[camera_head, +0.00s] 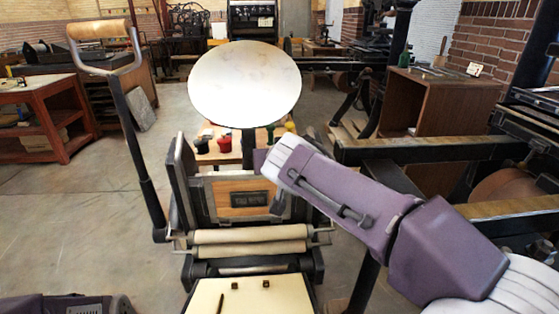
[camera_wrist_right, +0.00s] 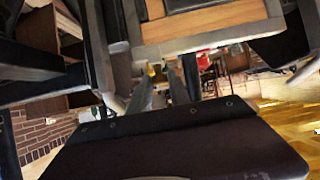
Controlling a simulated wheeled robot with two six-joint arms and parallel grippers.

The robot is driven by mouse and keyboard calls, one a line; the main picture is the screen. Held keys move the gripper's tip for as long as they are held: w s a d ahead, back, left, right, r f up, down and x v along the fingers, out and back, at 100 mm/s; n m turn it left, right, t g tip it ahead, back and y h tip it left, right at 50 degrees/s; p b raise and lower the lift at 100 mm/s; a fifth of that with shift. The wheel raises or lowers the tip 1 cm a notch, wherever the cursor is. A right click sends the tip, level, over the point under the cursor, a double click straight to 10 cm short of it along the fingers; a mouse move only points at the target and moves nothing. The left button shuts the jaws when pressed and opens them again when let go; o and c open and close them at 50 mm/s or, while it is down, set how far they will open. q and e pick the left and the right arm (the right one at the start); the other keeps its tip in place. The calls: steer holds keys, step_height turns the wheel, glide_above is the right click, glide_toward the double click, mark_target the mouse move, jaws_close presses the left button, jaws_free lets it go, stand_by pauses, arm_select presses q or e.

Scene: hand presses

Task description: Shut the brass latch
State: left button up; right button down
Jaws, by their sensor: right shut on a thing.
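The hand press holds an upright wooden frame (camera_head: 215,205) with a dark type block (camera_head: 248,199) set in it. My right gripper (camera_head: 277,208) reaches in from the right to the frame's right edge, its fingers pointing down. In the right wrist view, the gripper (camera_wrist_right: 163,78) is at the edge of the wooden frame (camera_wrist_right: 205,30). A small yellow piece, apparently the brass latch (camera_wrist_right: 151,70), shows at its fingertips. The gripper is shut on it, and the fingers partly hide it. In the head view the latch is hidden by my right gripper. My left gripper is not in view.
A round pale ink disc (camera_head: 245,82) stands above the frame. A long lever with a wooden handle (camera_head: 100,29) rises on the left. Rollers (camera_head: 250,234) and a pale board (camera_head: 250,299) lie in front. Dark beams (camera_head: 430,149) stand close on the right.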

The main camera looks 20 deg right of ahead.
steer(key=c, duration=1.3)
jaws_free()
steer(key=shift+o, duration=0.2)
steer(key=b+v, duration=0.5)
steer(key=v, duration=0.4)
steer(key=shift+d, duration=0.1)
